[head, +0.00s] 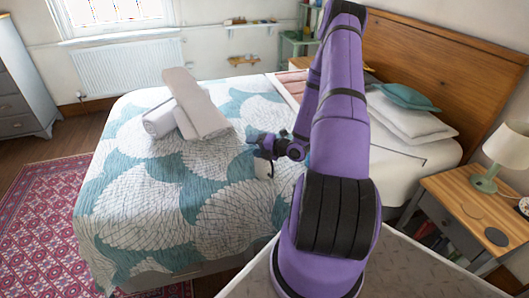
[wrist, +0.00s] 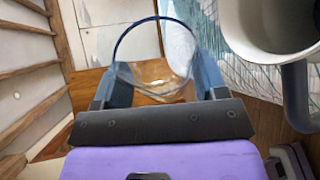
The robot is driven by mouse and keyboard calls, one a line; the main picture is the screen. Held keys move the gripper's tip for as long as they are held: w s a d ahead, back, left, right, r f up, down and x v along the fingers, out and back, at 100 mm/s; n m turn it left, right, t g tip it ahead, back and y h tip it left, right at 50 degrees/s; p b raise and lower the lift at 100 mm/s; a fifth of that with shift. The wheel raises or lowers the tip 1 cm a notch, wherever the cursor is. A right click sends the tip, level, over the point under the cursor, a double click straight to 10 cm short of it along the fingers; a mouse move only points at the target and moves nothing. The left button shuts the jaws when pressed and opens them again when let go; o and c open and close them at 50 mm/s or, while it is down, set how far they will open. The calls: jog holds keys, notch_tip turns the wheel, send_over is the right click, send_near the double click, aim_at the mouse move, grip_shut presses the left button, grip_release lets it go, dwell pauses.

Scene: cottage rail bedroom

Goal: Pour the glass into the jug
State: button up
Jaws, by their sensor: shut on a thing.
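My gripper (wrist: 158,76) is shut on a clear glass (wrist: 160,90), with one finger on each side of it. The glass has a dark blue rim and its round mouth shows between the fingers; I cannot tell how much is in it. The jug (wrist: 240,45), pale with a grey handle (wrist: 296,95), shows at the upper right of the wrist view, cut off by the frame, beside the glass. Its inside looks pale and empty where visible. In the head view my gripper (head: 268,150) is over the bed, beside a small white shape (head: 263,168) that may be the jug.
The bed (head: 150,215) has a teal and white quilt with rolled and folded cloths (head: 195,105) on it. Pillows (head: 410,115) lie at the headboard. A wooden bedside table (head: 465,205) with a lamp (head: 507,150) stands at the right.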

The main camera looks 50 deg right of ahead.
jog(key=shift+a+n, duration=0.25)
jog(key=shift+n, duration=0.05)
jog(key=shift+a+r+n+h, duration=0.1)
jog(key=shift+r+n+h, duration=0.3)
jog(key=shift+n, duration=0.2)
jog(key=shift+f+n+g+h, duration=0.3)
jog(key=shift+f+n, duration=0.1)
jog(key=shift+f, duration=0.1)
jog(key=shift+r+n+h+b, duration=0.25)
jog(key=shift+n+h+b, duration=0.15)
jog(key=shift+n, duration=0.2)
jog(key=shift+a+f+n+h, duration=0.25)
jog(key=shift+f+n+h, duration=0.2)
jog(key=shift+n, duration=0.25)
jog(key=a+f+n+h+b, duration=0.1)
jog(key=a+f+n+h, duration=0.3)
jog(key=f, duration=0.3)
jog(key=shift+w+a+f+n+b, duration=0.15)
jog(key=shift+a+f+n+b, duration=0.05)
jog(key=shift+n+b, duration=0.2)
